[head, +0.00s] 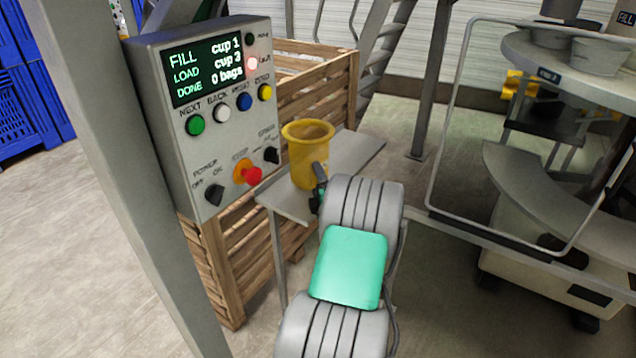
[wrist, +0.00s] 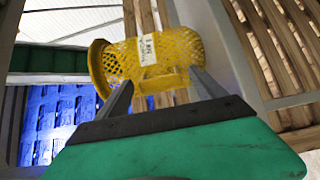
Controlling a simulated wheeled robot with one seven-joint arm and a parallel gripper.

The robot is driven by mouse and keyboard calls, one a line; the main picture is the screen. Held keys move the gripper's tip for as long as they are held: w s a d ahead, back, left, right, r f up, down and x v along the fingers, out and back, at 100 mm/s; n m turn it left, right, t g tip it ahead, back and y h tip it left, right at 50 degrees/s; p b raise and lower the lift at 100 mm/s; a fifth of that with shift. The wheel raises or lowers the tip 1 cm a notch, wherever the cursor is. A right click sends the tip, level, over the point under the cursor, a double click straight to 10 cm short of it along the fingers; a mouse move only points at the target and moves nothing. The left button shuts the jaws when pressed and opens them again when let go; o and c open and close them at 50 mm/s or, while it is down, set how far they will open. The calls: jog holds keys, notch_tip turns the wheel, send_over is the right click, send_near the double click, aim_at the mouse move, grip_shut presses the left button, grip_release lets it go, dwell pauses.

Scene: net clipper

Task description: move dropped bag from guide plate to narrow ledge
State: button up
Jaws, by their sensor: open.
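A yellow mesh, bucket-shaped thing (head: 308,160) with a wide rim stands upright on a grey shelf-like plate (head: 352,158). In the wrist view the same yellow mesh (wrist: 190,52) lies across the picture with its rim at left and a white label. I cannot tell whether it is the dropped bag; no other bag is seen. My gripper (head: 319,188) is at its lower right side in the head view. In the wrist view my gripper (wrist: 162,84) is open, its fingertips close over the mesh; contact cannot be told. Which surface is the guide plate or narrow ledge is unclear.
A control panel (head: 215,110) on a grey post stands left of the plate. A slatted wooden crate (head: 300,95) is behind and below. A machine with a round table (head: 570,65) and a bent frame stands at right. Blue crates (head: 30,90) are far left.

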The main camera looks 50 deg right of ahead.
jog(key=shift+r, duration=0.15)
jog(key=shift+s+a, duration=0.1)
jog(key=shift+s, duration=0.15)
jog(key=b+v, duration=0.3)
jog(key=v, duration=0.8)
jog(key=w+a+f+n+y, duration=0.2)
jog(key=w+a+y, duration=0.6)
jog(key=a, duration=0.4)
jog(key=w+a+f+m+g+y, duration=0.1)
jog(key=w+a+f+g+y, duration=0.1)
jog(key=a, duration=0.6)
jog(key=w+a+f+m+g+y, duration=0.1)
jog(key=w+a+g+y, duration=0.1)
jog(key=a, duration=0.6)
jog(key=s+a+m+g, duration=0.8)
jog(key=s+a+m, duration=0.2)
jog(key=s+a, duration=0.4)
jog(key=shift+s+a+h, duration=0.35)
jog(key=shift+s+h, duration=0.05)
jog(key=shift+s, duration=0.75)
